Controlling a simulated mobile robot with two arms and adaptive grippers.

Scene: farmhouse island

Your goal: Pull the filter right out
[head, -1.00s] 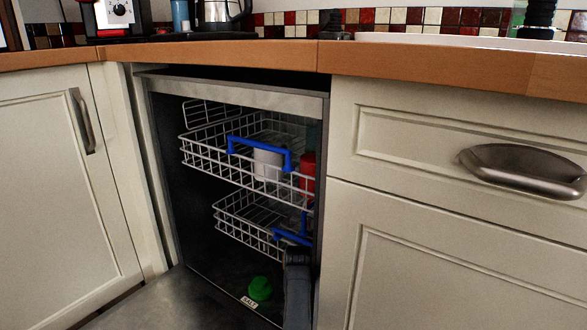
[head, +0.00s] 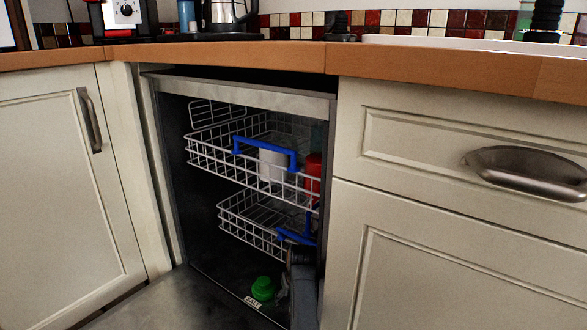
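The open dishwasher (head: 174,190) stands under the counter. On its dark floor is a green cap (head: 263,289) beside a small white label reading SALT (head: 252,301). I cannot make out the filter; the floor behind my gripper is dark and partly hidden. A dark gripper, which I take as my right (head: 284,286), reaches in low at the dishwasher's right side, to the right of the green cap and apart from it. Its fingertips are too dark to tell whether they are open or hold anything. My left gripper is not in view.
The upper rack (head: 215,151) with a blue handle (head: 265,148) holds a white cup (head: 271,163) and a red one (head: 313,172). The lower rack (head: 243,228) hangs above the gripper. Cabinets (head: 450,255) flank the opening; the floor's left part is clear.

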